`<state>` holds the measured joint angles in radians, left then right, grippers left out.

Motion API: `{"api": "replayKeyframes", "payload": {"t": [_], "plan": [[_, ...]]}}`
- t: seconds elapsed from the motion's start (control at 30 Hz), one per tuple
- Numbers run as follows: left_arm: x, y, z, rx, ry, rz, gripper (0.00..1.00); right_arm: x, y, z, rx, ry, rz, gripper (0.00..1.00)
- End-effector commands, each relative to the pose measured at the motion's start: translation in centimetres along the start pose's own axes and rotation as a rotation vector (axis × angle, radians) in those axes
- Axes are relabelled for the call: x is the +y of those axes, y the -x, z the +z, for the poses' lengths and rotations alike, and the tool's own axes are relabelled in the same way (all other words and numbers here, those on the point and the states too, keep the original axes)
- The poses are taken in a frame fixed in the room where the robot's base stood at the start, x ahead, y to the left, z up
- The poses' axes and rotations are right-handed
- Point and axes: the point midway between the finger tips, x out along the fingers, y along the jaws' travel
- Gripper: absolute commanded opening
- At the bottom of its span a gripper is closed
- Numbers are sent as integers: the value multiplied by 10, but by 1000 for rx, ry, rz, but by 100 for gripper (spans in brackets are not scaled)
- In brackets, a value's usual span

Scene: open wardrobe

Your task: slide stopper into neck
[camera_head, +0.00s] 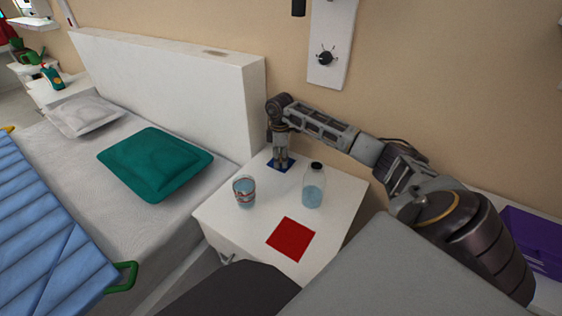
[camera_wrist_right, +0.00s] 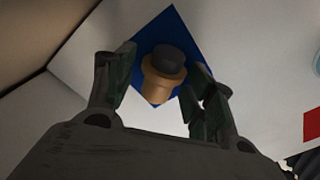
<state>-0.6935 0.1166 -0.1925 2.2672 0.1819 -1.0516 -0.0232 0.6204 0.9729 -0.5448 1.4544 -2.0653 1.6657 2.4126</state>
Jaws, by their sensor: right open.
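The stopper (camera_wrist_right: 163,72), a tan cork with a dark round top, stands on the blue square (camera_wrist_right: 177,22) in the right wrist view. My right gripper (camera_head: 280,164) is open over the blue square, pointing down. Its two fingers are on either side of the stopper; contact is not clear. In the head view the gripper hides the stopper. A clear bottle (camera_head: 313,190) with bluish contents and a dark top at its neck stands upright on the white bedside table (camera_head: 240,222), right of the gripper. My left gripper is not in view.
A glass (camera_head: 244,191) with a patterned band stands left of the bottle. A red square (camera_head: 291,239) lies bare near the table's front. The bed with a green pillow (camera_head: 155,162) is at left. The wall (camera_head: 430,80) is close behind the table.

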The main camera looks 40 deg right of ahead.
Motion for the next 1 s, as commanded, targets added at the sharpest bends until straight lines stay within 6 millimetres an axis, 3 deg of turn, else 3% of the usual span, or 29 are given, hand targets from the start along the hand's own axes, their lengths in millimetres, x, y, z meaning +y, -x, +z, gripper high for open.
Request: {"api": "replayKeyframes", "payload": {"t": [0.43,0.7,1.0], "plan": [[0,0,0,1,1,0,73,0,0,0,0,0,0,54],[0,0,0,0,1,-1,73,0,0,0,0,0,0,21],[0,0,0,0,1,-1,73,0,1,0,1,0,0,20]]}}
